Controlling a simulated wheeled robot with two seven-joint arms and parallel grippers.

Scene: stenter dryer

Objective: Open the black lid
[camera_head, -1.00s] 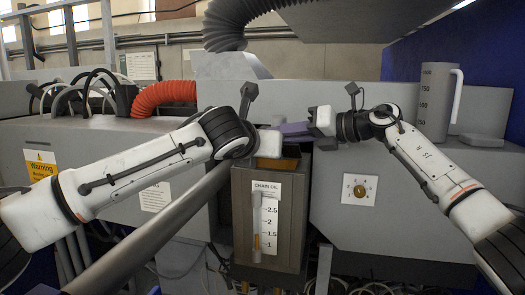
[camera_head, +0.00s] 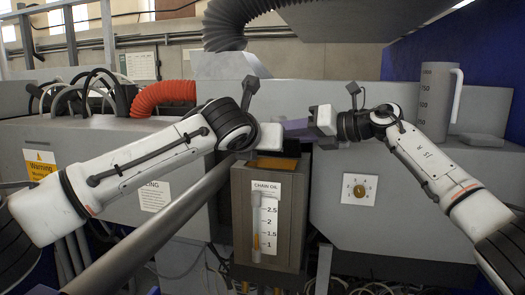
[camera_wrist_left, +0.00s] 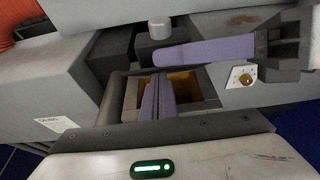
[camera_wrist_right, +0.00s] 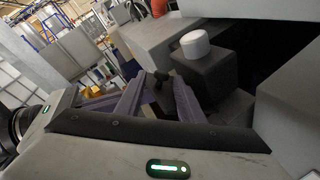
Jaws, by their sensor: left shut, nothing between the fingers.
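The grey chain oil tank (camera_head: 268,220) stands in the middle of the head view. Its top is open, with amber showing inside; the opening (camera_wrist_left: 183,88) also shows in the left wrist view. My left gripper (camera_wrist_left: 160,78) has its purple fingers together over the opening, empty. My right gripper (camera_wrist_right: 160,78) has its fingers apart, with nothing visible between them; one finger crosses behind the opening in the left wrist view. A dark block with a white cap (camera_wrist_left: 159,27) stands behind the opening. I cannot tell whether this block is the black lid.
A measuring jug (camera_head: 436,100) stands on the machine at right. An orange hose (camera_head: 163,96) lies at left. A round knob on a plate (camera_head: 359,190) is right of the tank. A grey pipe (camera_head: 150,230) runs diagonally in front of the machine at left.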

